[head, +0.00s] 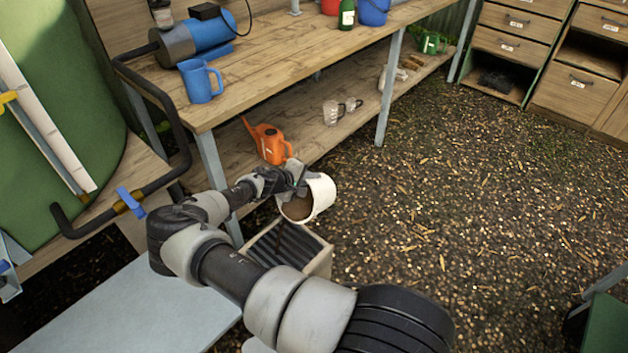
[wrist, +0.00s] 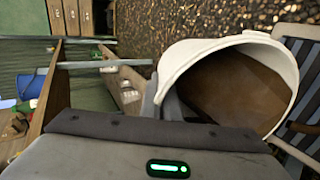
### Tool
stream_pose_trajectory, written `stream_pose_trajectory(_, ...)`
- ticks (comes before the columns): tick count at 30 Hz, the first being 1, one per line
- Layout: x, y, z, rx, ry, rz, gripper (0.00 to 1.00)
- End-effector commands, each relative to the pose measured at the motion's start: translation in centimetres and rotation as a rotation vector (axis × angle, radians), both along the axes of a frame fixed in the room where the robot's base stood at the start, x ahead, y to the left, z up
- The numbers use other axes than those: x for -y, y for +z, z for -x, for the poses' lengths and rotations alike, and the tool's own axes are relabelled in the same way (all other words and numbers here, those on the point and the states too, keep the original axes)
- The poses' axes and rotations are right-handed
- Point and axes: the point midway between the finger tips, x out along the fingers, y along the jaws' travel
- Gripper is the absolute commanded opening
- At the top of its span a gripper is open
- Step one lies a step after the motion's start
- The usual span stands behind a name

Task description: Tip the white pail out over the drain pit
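The white pail (head: 323,194) hangs in my gripper (head: 299,183), tipped well over on its side. Its mouth faces down and to the left in the head view, and brown contents show inside. The pail's white rim (wrist: 187,50) fills the right middle of the wrist view. My gripper's fingers (wrist: 163,97) are closed on the pail at its rim; the exact grip is partly hidden. The drain pit (head: 318,263), a pale box-like frame with dark slats, lies below the pail. Its slats also show at the right edge of the wrist view.
A wooden bench (head: 285,60) stands behind, with a blue jug (head: 199,82) on it. An orange watering can (head: 268,142) sits on the lower shelf close to my gripper. Gravelly floor (head: 430,210) to the right is clear.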

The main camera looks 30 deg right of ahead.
Motion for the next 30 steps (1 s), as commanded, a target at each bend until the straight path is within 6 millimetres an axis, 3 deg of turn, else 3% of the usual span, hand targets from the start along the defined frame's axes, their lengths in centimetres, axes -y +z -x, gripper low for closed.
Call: stream_pose_trajectory(30,-2.0,2.4,0.7,0.071,0.003,0.179,0.0)
